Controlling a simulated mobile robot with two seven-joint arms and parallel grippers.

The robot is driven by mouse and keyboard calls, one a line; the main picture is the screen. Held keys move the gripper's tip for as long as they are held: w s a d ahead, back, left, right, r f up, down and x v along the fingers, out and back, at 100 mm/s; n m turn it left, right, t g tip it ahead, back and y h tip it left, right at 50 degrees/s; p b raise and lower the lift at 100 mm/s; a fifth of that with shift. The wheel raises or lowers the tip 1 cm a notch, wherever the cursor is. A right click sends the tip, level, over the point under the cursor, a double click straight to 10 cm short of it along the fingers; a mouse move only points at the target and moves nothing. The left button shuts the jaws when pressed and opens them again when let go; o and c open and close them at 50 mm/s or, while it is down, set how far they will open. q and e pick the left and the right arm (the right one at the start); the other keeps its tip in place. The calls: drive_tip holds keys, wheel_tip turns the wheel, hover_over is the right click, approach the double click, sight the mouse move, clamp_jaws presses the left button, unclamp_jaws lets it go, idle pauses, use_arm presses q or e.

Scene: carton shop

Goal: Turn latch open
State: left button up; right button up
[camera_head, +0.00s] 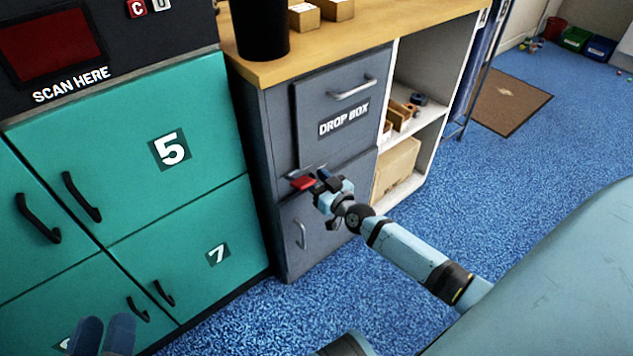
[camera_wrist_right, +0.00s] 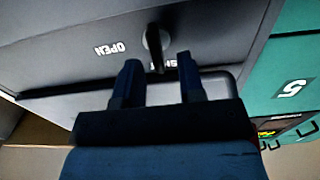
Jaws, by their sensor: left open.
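The latch (camera_wrist_right: 154,48) is a dark turning lever on the grey cabinet front in the right wrist view. Its narrow end points down the picture over a partly hidden label, away from the upside-down OPEN label (camera_wrist_right: 110,48). My right gripper (camera_wrist_right: 158,62) is open, with one finger on each side of the lever's end and visible gaps between. In the head view my right gripper (camera_head: 320,181) is at the front below the DROP BOX door (camera_head: 338,108) and hides the latch. My left gripper (camera_head: 103,335) is open and empty at the lower left.
A red piece (camera_head: 303,184) shows beside my right gripper. Teal lockers (camera_head: 120,150) with black handles stand left. A lower grey door (camera_head: 300,235) has a handle. White shelves (camera_head: 420,75) hold cartons on the right. Blue floor (camera_head: 500,150) is clear there.

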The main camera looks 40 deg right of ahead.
drive_tip(key=shift+w, duration=0.15)
clamp_jaws()
